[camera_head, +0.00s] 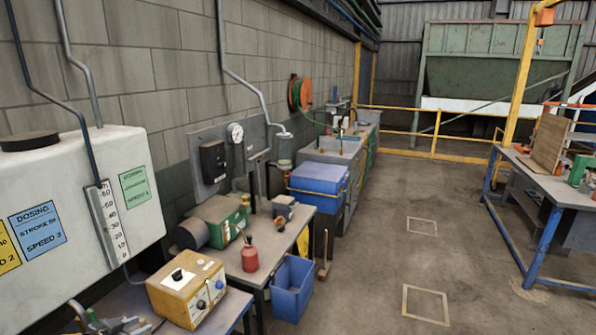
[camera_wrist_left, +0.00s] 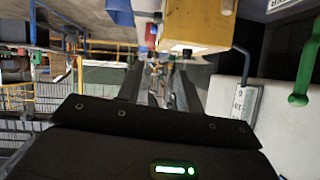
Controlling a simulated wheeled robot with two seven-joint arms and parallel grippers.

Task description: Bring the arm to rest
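My left gripper (camera_wrist_left: 157,75) shows in the left wrist view as two dark fingers with a gap between them. It is open, and nothing is seen held in it. The wrist view appears upside down. A yellow control box (camera_wrist_left: 198,24) shows at its top, close to the fingers, and the white tank (camera_wrist_left: 222,95) lies at the right. In the head view, grey and green metal parts (camera_head: 108,322) stand at the bottom left edge; I cannot tell whether any belong to my gripper. My right gripper is in neither view.
The yellow control box (camera_head: 188,287) sits on the near bench beside the white dosing tank (camera_head: 85,190). A blue-legged workbench (camera_head: 560,190) stands right. The floor (camera_head: 375,250) between is clear.

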